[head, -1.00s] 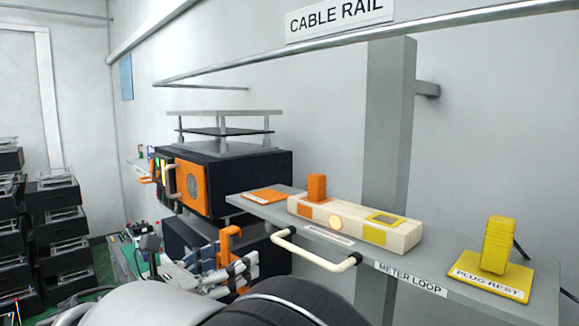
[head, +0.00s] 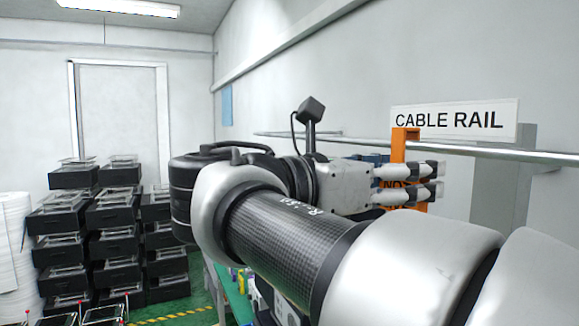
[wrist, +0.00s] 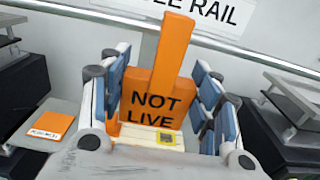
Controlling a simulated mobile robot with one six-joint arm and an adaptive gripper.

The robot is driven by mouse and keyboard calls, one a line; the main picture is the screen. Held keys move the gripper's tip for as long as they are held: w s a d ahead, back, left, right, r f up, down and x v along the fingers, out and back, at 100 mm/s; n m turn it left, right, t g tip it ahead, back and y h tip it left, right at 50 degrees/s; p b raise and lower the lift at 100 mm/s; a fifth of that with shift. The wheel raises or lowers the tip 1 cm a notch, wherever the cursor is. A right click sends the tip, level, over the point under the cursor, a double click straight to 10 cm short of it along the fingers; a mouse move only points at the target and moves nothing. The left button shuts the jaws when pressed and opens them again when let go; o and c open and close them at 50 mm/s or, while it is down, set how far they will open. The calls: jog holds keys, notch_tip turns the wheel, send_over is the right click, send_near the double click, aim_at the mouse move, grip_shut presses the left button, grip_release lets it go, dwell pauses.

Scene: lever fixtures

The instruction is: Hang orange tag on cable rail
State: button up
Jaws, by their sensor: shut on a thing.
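The orange tag (head: 398,150) has a flat body marked NOT LIVE and a narrower upright part above it; it also shows in the wrist view (wrist: 150,82). My gripper (head: 436,181) is shut on the tag's body, with a blue-padded finger on each side in the wrist view (wrist: 160,72). The tag is upright. The grey cable rail (head: 500,153) is level with the tag's upper part. In the wrist view the upright part crosses in front of the rail (wrist: 255,57). I cannot tell whether the tag touches or hooks over it.
The CABLE RAIL sign (head: 450,120) is just above the rail, with a grey post (head: 500,195) below. Stacked black units (head: 105,235) stand at the left.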

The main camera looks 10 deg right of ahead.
jog(key=f+b+x, duration=0.1)
jog(key=b+x, duration=0.1)
jog(key=x, duration=0.5)
jog(key=shift+d+b, duration=0.2)
jog(key=shift+b, duration=0.2)
dwell(0.3)
jog(key=o, duration=1.1)
jog(key=shift+f, duration=0.1)
